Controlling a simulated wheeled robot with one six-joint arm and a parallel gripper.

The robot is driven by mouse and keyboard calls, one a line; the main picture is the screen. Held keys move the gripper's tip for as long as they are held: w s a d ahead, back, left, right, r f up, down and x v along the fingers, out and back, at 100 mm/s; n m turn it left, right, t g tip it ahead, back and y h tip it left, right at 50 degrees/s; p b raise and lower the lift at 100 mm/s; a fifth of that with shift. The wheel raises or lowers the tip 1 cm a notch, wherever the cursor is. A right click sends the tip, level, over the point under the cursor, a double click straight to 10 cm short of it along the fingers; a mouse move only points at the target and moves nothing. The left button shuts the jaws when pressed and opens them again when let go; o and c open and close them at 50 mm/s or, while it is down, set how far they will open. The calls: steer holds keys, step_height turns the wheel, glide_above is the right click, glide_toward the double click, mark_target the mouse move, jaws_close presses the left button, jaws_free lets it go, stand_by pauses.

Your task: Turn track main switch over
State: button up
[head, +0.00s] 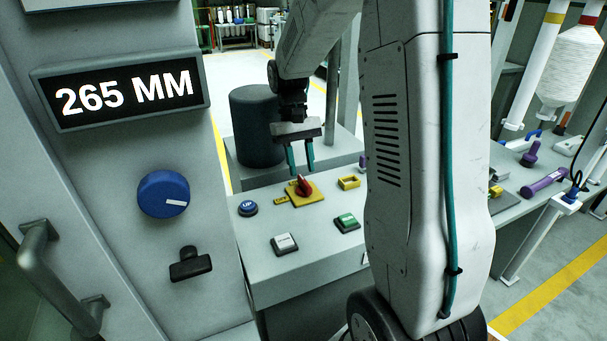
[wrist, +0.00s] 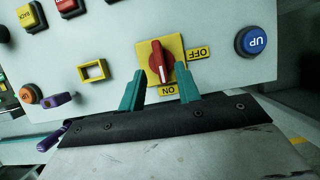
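The main switch is a red rotary knob (head: 304,185) on a yellow square plate (head: 311,198), on the sloped grey console. In the wrist view the red knob (wrist: 160,60) has a white mark pointing towards the yellow ON label (wrist: 168,90). A yellow OFF label (wrist: 198,53) sits beside the plate. My gripper (head: 301,173) is open and empty, with its teal fingers pointing down just above the knob. In the wrist view the gripper fingertips (wrist: 160,72) appear on either side of the knob. I cannot tell whether they touch it.
A blue UP button (head: 248,208), a white button (head: 285,243), a green button (head: 347,222) and a yellow frame (head: 349,183) surround the switch. A dark cylinder (head: 255,125) stands behind. A panel with a 265 MM display (head: 124,90) and blue dial (head: 163,194) is left.

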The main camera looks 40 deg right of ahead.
steer(key=v, duration=0.4)
steer(key=shift+r, duration=0.1)
steer(key=shift+w, duration=0.1)
stand_by(0.3)
steer(key=shift+s+a+f, duration=0.25)
steer(key=shift+s+f, duration=0.05)
steer(key=shift+s, duration=0.3)
steer(key=shift+s+a+f, duration=0.25)
steer(key=shift+s, duration=0.35)
steer(key=s+a+r+n+t, duration=0.1)
steer(key=s+a+r+t, duration=0.1)
steer(key=s+a, duration=0.5)
steer(key=s+a+r+n+t+h, duration=0.1)
steer(key=s+a+r+n+t, duration=0.1)
steer(key=s+a, duration=0.5)
steer(key=s+r+t, duration=0.1)
steer(key=s+r, duration=0.1)
steer(key=s, duration=0.4)
steer(key=shift+s+a+r+t, duration=0.2)
steer(key=shift+s+t, duration=0.1)
steer(key=shift+s, duration=0.05)
steer(key=shift+d, duration=0.15)
